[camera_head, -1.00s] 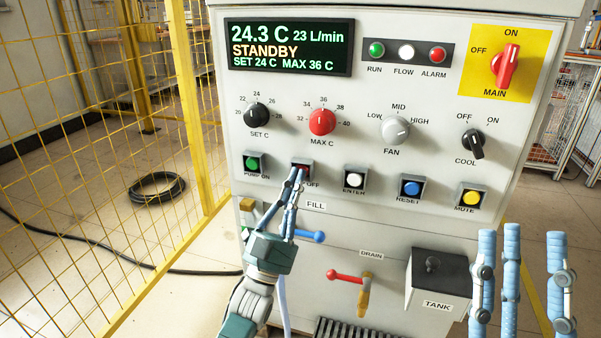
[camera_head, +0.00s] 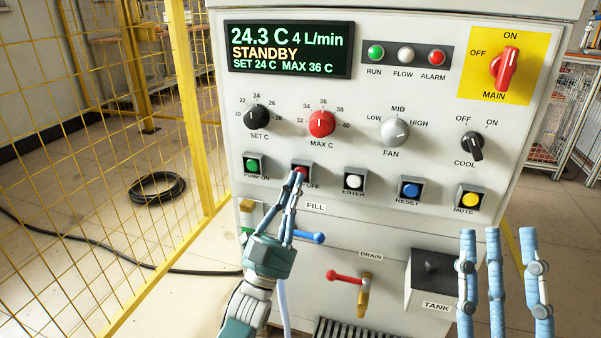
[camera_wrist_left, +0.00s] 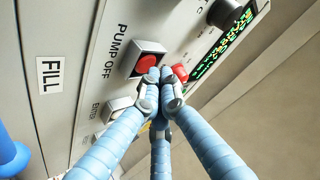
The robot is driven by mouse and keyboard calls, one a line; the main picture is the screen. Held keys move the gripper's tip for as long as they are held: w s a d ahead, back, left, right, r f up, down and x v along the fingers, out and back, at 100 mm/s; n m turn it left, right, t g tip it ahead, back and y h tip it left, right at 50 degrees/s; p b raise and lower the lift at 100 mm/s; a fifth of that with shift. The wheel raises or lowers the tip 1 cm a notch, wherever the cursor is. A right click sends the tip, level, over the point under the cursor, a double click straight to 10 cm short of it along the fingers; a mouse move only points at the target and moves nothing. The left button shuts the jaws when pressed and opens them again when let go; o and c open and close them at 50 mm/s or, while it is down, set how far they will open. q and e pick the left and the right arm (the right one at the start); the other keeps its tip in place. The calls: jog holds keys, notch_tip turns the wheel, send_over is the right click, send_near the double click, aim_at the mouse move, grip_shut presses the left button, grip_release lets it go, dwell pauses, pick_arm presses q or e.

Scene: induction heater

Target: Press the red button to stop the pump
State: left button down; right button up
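The red PUMP OFF button (camera_head: 301,171) sits in a square frame on the front panel. It also shows in the left wrist view (camera_wrist_left: 146,65). My left gripper (camera_head: 297,173) is shut and empty, its fingers bunched together, with the tips at the button. In the left wrist view the fingertips (camera_wrist_left: 160,77) overlap the lower right edge of the button's frame. Whether they touch it, I cannot tell. The display (camera_head: 289,48) reads 24.3 C, 4 L/min, STANDBY. The FLOW lamp (camera_head: 406,55) is grey. My right gripper (camera_head: 497,236) is open and empty.
The green PUMP ON button (camera_head: 253,164) and the white ENTER button (camera_head: 354,181) flank the red one. Below are a blue FILL handle (camera_head: 313,238), a red DRAIN handle (camera_head: 343,277) and a dark tank box (camera_head: 432,265). A yellow mesh fence (camera_head: 186,90) stands left.

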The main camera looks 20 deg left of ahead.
pick_arm(q)
jog(key=shift+s, duration=0.35)
pick_arm(e)
jog(key=shift+w+a+f+g+h, duration=0.1)
jog(key=shift+w+f+g+h, duration=0.4)
jog(key=shift+w+f+g, duration=0.35)
jog(key=shift+w+r, duration=0.1)
jog(key=shift+r, duration=0.05)
pick_arm(q)
jog(key=shift+s+a+p, duration=0.1)
jog(key=shift+s+p, duration=1.35)
jog(key=shift+s, duration=1.05)
pick_arm(e)
jog(key=w+f+g+h, duration=0.2)
jog(key=w+f+g, duration=0.3)
jog(key=f, duration=0.7)
jog(key=shift+w+g, duration=0.4)
jog(key=shift+g, duration=0.15)
jog(key=shift+a, duration=0.1)
